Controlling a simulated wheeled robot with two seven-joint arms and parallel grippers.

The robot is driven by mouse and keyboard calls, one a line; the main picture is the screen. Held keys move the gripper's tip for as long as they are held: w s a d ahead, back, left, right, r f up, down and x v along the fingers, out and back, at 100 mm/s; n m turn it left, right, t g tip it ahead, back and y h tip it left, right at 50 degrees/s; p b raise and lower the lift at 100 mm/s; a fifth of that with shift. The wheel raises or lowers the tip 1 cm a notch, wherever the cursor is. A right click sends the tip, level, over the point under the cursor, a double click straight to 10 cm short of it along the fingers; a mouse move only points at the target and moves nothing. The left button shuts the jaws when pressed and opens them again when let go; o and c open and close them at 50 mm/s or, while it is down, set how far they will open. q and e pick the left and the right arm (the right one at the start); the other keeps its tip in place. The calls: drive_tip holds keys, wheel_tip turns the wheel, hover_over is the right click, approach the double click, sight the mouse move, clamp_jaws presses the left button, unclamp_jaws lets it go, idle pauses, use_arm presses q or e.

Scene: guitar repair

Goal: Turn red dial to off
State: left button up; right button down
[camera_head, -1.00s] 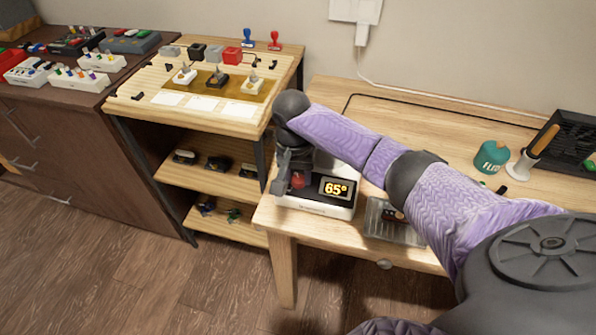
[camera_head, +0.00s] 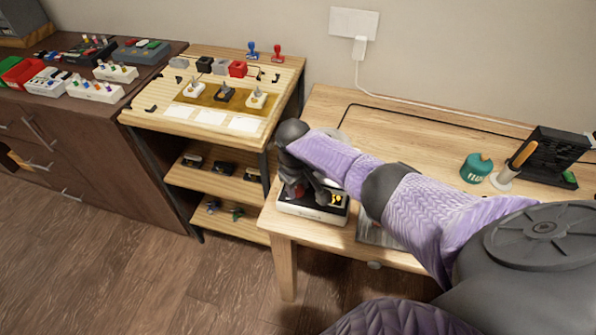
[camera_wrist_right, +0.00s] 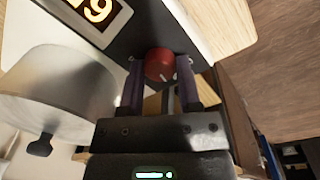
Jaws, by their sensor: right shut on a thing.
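The red dial (camera_wrist_right: 159,64) sits on the dark top face of a white soldering station (camera_head: 313,213). My right gripper (camera_wrist_right: 162,85) is shut on the dial, one finger on each side of it in the right wrist view. The lit display (camera_wrist_right: 92,10) is cut off by the picture edge. In the head view, my right gripper (camera_head: 300,188) covers most of the dial and part of the display. My left gripper is not in view.
The station stands at the left front corner of a wooden table (camera_head: 420,130). A shelf unit (camera_head: 215,145) stands to the left. A metallic rounded thing (camera_wrist_right: 60,90) is close beside my gripper.

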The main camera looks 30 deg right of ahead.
drive_tip(key=n, duration=0.3)
drive_tip(key=shift+p, duration=0.35)
drive_tip(key=n, duration=0.3)
drive_tip(key=shift+n+t, duration=0.3)
drive_tip(key=n, duration=0.3)
drive_tip(key=shift+p, duration=0.3)
drive_tip(key=shift+d+n+y, duration=0.1)
drive_tip(key=shift+n+y, duration=0.2)
drive_tip(key=shift+n, duration=1.5)
drive_tip(key=shift+c, duration=1.5)
unclamp_jaws()
drive_tip(key=shift+r, duration=0.1)
